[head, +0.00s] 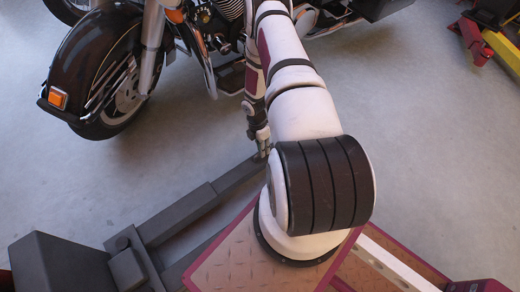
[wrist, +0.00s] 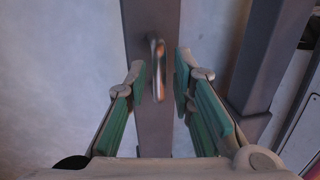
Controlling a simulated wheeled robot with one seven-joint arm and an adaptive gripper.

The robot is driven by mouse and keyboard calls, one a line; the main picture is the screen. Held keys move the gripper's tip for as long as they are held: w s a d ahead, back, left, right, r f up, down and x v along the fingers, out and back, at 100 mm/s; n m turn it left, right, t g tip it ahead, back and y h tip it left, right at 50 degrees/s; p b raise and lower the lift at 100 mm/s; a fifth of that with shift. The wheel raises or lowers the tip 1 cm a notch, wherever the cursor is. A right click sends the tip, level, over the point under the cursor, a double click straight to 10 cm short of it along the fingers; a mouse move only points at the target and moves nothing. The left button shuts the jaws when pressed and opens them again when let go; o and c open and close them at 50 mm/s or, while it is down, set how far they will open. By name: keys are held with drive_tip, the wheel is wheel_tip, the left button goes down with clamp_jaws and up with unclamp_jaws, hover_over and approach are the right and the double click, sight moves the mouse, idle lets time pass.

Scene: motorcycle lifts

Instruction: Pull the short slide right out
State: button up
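A grey bar (wrist: 152,132), which looks like the slide, runs up the middle of the wrist view. A metal loop handle (wrist: 157,68) stands on it. My gripper (wrist: 160,76) is open, with one green-padded finger on each side of the handle; I see gaps and no clear contact. In the head view my gripper (head: 262,143) is low, by the far end of a dark grey stepped beam (head: 180,216). The handle is not visible there, and I cannot tell how far the slide is pulled out.
A second grey bar (wrist: 262,62) runs to the right in the wrist view. A dark motorcycle (head: 95,65) stands beyond my arm. A dark grey block (head: 60,262) is at the lower left. Red and yellow lift parts (head: 490,40) are at the upper right. Grey floor (head: 430,150) is clear on the right.

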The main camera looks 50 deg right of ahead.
drive_tip(key=shift+a, duration=0.2)
drive_tip(key=shift+w+r, duration=0.1)
drive_tip(key=shift+r, duration=0.25)
wheel_tip(320, 180, up, 11)
drive_tip(key=w, duration=0.2)
drive_tip(key=shift+d, duration=0.2)
drive_tip(key=shift+w, duration=0.1)
